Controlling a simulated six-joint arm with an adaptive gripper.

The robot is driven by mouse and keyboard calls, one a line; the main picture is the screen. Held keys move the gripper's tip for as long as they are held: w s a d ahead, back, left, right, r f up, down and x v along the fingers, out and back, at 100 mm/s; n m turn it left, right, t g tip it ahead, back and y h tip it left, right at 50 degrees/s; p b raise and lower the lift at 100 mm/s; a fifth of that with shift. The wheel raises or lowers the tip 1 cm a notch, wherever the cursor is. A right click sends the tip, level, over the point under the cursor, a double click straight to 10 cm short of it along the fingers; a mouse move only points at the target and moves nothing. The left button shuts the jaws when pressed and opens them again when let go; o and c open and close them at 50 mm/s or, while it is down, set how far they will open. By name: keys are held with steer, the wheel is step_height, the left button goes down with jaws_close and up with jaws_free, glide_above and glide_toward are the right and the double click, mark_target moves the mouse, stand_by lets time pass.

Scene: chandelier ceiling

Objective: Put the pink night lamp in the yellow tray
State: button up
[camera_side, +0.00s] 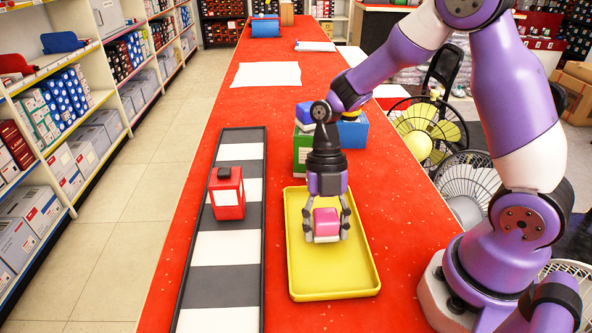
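The pink night lamp (326,223) is a small pink block, with a paler lower part, between the fingers of my gripper (326,232). The fingers stand close against its left and right sides and look shut on it. My gripper points straight down over the yellow tray (333,283), a shallow rectangular tray with a raised rim. The lamp is within the tray's outline, around its middle. I cannot tell whether its underside touches the tray floor. No other object shows in the tray.
A striped black-and-white mat (225,246) lies left of the tray, bearing a red box (226,192) with a black top. Green (303,150) and blue (352,131) boxes stand behind the tray, near my arm. Paper (267,74) lies farther back on the red counter (215,110). Fans stand beyond its right edge.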

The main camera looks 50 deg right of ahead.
steer(key=shift+o, duration=0.3)
steer(key=shift+r, duration=0.1)
steer(key=shift+r, duration=0.25)
steer(key=v, duration=1.1)
step_height(320, 180, up, 5)
steer(key=m+t+h, duration=0.1)
steer(key=m+t, duration=0.4)
steer(key=m, duration=1)
glide_above(322, 210)
steer(key=s, duration=0.2)
steer(key=s+d+m+t, duration=0.1)
steer(key=m, duration=0.3)
steer(key=s+d+m+t+h, duration=0.1)
steer(key=m, duration=0.3)
steer(key=s+d+m+t+h, duration=0.1)
steer(key=m, duration=0.3)
steer(key=shift+s+r+t, duration=0.15)
steer(key=shift+s+t, duration=0.15)
steer(key=shift+s, duration=0.05)
